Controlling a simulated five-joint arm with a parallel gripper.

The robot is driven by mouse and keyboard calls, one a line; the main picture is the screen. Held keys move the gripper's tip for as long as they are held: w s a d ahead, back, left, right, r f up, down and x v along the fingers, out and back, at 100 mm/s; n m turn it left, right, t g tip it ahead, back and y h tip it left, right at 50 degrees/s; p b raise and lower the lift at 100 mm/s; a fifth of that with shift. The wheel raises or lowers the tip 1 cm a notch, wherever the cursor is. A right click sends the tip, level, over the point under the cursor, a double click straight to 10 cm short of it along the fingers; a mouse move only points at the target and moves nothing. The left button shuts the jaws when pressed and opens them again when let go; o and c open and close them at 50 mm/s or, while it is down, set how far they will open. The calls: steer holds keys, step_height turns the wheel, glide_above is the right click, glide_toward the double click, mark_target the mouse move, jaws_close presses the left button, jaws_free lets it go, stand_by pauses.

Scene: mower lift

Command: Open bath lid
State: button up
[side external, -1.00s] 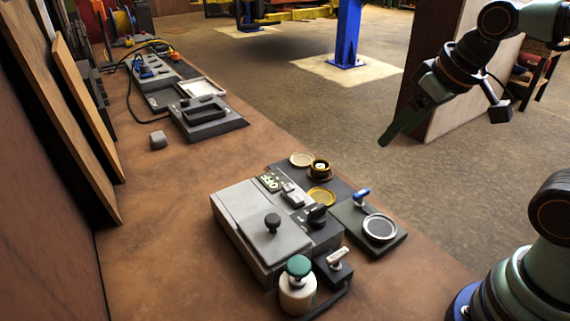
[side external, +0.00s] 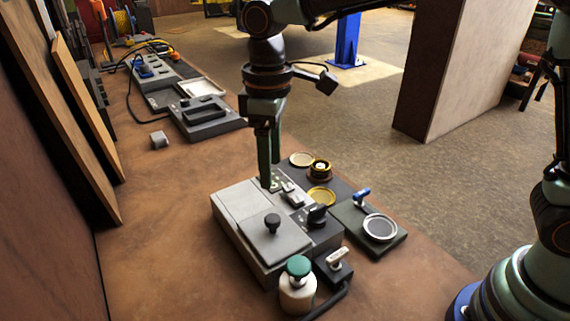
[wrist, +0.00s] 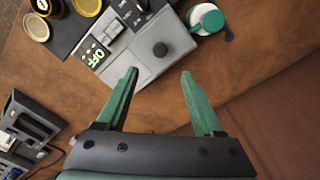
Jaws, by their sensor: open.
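The bath is a grey box (side external: 228,206) on the brown bench. Its flat grey lid (side external: 262,243) is down and carries a round black knob (side external: 272,221). In the wrist view the knob (wrist: 160,49) stands beyond the fingertips, and a green display (wrist: 95,54) reads OFF. My gripper (side external: 270,186) points down over the back end of the bath, near the display. In the wrist view my gripper (wrist: 158,74) has its two green fingers spread apart with nothing between them. In the side view the fingers overlap and hide part of the display; contact with the bath cannot be told.
A white bottle with a green cap (side external: 297,287) stands close to the bath's front. A grey device (side external: 205,118) sits farther back. The bench left of the bath is clear.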

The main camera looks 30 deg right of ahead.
mark_target(273, 218)
step_height(273, 218, down, 12)
stand_by(0.6)
jaws_close()
stand_by(1.3)
